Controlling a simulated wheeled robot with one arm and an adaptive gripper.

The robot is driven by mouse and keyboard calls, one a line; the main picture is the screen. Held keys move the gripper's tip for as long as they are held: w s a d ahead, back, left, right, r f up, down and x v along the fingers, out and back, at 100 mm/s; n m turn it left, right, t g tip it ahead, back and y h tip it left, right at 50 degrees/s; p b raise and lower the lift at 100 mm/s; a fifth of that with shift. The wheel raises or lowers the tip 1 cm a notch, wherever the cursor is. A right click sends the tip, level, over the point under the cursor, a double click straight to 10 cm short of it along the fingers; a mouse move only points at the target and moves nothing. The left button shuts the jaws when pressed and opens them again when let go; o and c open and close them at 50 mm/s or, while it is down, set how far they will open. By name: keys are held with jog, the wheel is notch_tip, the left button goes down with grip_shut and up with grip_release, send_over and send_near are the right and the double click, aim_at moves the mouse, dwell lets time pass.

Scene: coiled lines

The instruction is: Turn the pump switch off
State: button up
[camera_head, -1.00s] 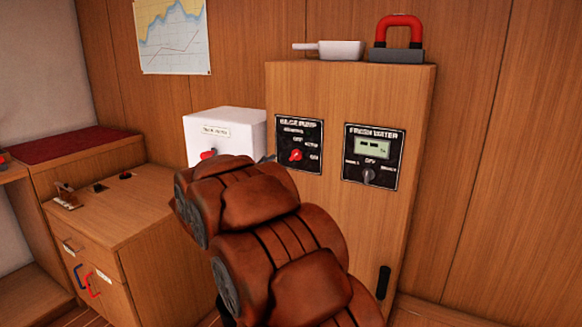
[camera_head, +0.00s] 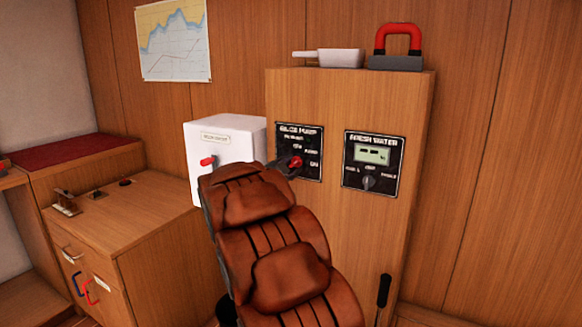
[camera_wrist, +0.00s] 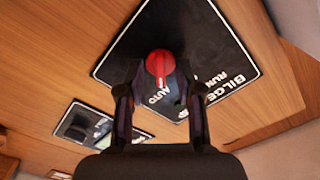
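The bilge pump panel (camera_head: 312,139) is a black plate with white lettering on the front of the wooden cabinet. Its red rotary switch (camera_head: 296,162) also shows in the wrist view (camera_wrist: 160,64), near the lettering AUTO. My gripper (camera_head: 286,163) is at this switch, mostly hidden behind my arm in the head view. In the wrist view its two fingers (camera_wrist: 160,76) are apart, one on each side of the red switch. I cannot tell whether they touch it. The switch's exact setting is unclear.
The fresh water panel (camera_head: 388,150) with a display and grey knob is to the right. A white box (camera_head: 238,140) with a red switch (camera_head: 208,161) is to the left. A pan (camera_head: 335,57) and a red-handled object (camera_head: 396,62) stand on the cabinet (camera_head: 350,230).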

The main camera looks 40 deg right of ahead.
grip_shut()
jog(key=shift+r+p, duration=0.1)
jog(key=shift+p, duration=0.45)
jog(key=shift+r+n+p, duration=0.15)
jog(key=shift+n+p, duration=0.45)
jog(key=shift+p, duration=0.4)
jog(key=n+p, duration=0.7)
jog(key=p, duration=0.6)
jog(key=shift+f+n+p, duration=0.25)
jog(key=shift+n+p, duration=0.25)
